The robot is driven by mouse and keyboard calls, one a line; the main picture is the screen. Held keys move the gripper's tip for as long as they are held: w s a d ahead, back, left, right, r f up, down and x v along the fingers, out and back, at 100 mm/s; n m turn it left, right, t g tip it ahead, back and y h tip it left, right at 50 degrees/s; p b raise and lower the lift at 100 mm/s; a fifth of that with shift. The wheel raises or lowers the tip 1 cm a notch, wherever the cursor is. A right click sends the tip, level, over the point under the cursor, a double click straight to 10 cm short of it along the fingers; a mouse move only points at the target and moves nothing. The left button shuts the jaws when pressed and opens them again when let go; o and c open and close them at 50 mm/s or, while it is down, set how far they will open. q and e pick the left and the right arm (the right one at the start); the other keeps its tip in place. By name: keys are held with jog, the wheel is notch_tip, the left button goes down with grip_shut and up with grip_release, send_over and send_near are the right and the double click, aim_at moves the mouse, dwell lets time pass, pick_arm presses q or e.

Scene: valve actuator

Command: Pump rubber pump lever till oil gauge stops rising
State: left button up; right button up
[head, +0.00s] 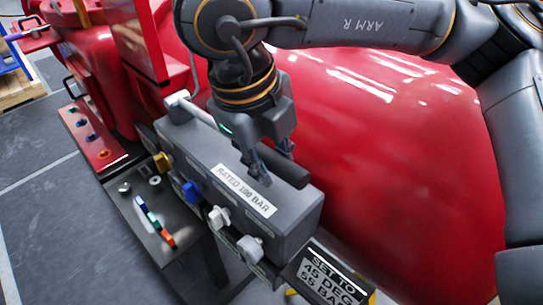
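My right gripper (273,163) comes down from above over the grey box labelled "RATED 100 BAR" (245,190). Its fingertips are apart, at a black cylindrical bar (292,174) along the top of the box, which looks like the rubber pump lever. One finger is on the near side of the bar and the other on the far side. I cannot tell whether they press on it. No oil gauge face can be made out. My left gripper is not in view.
Yellow, blue and white knobs, including a white one (249,249), line the box's front. A dark panel (138,220) with coloured levers is below left. A sign (330,277) reads "SET TO 45 DEG 55 BAR". A large red curved body (370,140) stands behind.

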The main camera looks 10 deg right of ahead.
jog(key=shift+o, duration=0.6)
jog(key=shift+r, duration=0.2)
jog(key=v, duration=1.1)
jog(key=shift+a+r, duration=0.15)
jog(key=shift+r, duration=0.15)
